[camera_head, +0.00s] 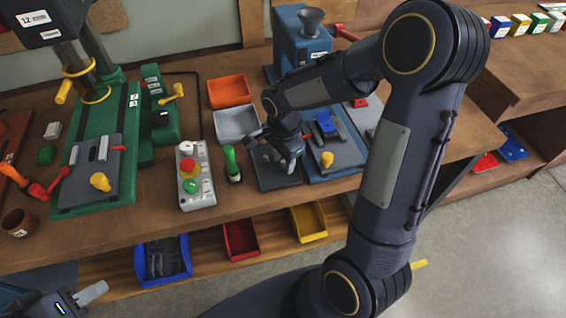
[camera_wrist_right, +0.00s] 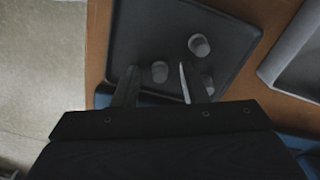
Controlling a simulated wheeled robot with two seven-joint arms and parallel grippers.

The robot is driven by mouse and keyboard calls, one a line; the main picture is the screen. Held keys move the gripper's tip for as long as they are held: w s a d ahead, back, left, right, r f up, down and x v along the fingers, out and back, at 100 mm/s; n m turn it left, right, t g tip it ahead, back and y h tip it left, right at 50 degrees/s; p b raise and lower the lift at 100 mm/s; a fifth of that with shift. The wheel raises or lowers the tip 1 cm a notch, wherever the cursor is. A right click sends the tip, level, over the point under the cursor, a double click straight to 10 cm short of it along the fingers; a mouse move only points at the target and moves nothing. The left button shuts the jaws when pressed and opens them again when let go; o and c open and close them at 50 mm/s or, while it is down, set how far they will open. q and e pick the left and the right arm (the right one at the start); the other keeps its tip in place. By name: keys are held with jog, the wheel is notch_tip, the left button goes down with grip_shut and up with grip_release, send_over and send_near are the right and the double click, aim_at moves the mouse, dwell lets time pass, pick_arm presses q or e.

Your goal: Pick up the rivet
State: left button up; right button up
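Three small grey rivets lie in a dark tray in the right wrist view. One rivet (camera_wrist_right: 160,71) shows between the two fingers of my right gripper (camera_wrist_right: 155,84), one rivet (camera_wrist_right: 200,44) is further up, and one rivet (camera_wrist_right: 208,86) is beside the right finger, partly hidden. My right gripper is open, its fingers apart on both sides of the middle rivet; I cannot tell its height above it. In the head view my right gripper (camera_head: 289,164) is over the dark tray (camera_head: 264,182), and the rivets cannot be made out. My left gripper (camera_head: 92,293) is partly in view at the bottom left.
A grey bin (camera_head: 237,124) and an orange bin (camera_head: 229,91) stand behind the tray. A blue fixture (camera_head: 325,165) is to its right. A green-handled tool (camera_head: 232,163) and a button box (camera_head: 196,175) are to its left. The bench's front edge is close.

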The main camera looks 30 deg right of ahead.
grip_shut()
jog(key=shift+r, duration=0.65)
jog(key=r, duration=0.2)
jog(key=shift+s+r, duration=0.3)
jog(key=s+a+r+b, duration=0.1)
jog(key=s+r+b, duration=0.1)
jog(key=s+r, duration=0.7)
jog(key=s, duration=0.4)
jog(key=shift+s+a, duration=0.15)
jog(key=shift+s, duration=0.05)
jog(key=shift+r, duration=0.15)
